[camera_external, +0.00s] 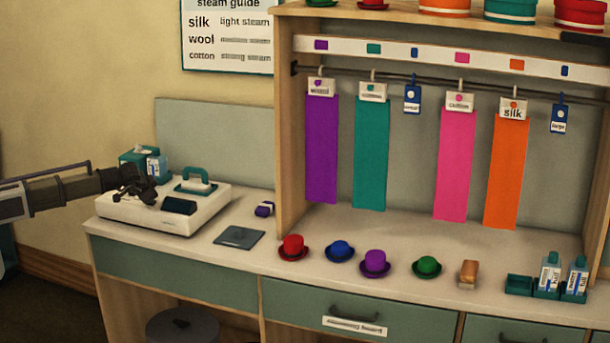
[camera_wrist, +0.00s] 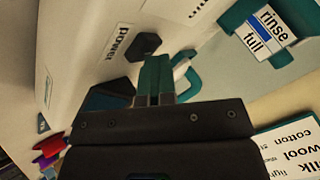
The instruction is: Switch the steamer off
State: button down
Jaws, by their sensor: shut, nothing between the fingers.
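The steamer (camera_external: 118,212) is a white box at the left end of the counter, with a teal-handled iron (camera_external: 197,180) and a dark panel (camera_external: 178,207) on it. In the wrist view its white top (camera_wrist: 85,50) has a "power" label (camera_wrist: 117,40) beside a black angular knob (camera_wrist: 145,45). My gripper (camera_external: 143,196) is over the left part of the steamer. In the wrist view its fingertips (camera_wrist: 155,62) are together and empty, close to the knob. I cannot tell whether they touch it. The knob's setting is not readable.
A teal holder (camera_external: 130,157) with a bottle (camera_external: 157,166) stands behind the steamer; the bottle reads "rinse full" in the wrist view (camera_wrist: 262,35). A dark pad (camera_external: 239,237) and several small hats, including a red one (camera_external: 292,246), lie to the right. Cloths hang farther right.

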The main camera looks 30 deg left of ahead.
jog(key=shift+r+p, duration=0.35)
notch_tip(320, 180, up, 6)
jog(key=p, duration=0.6)
jog(key=shift+r, duration=0.2)
jog(key=shift+f, duration=0.15)
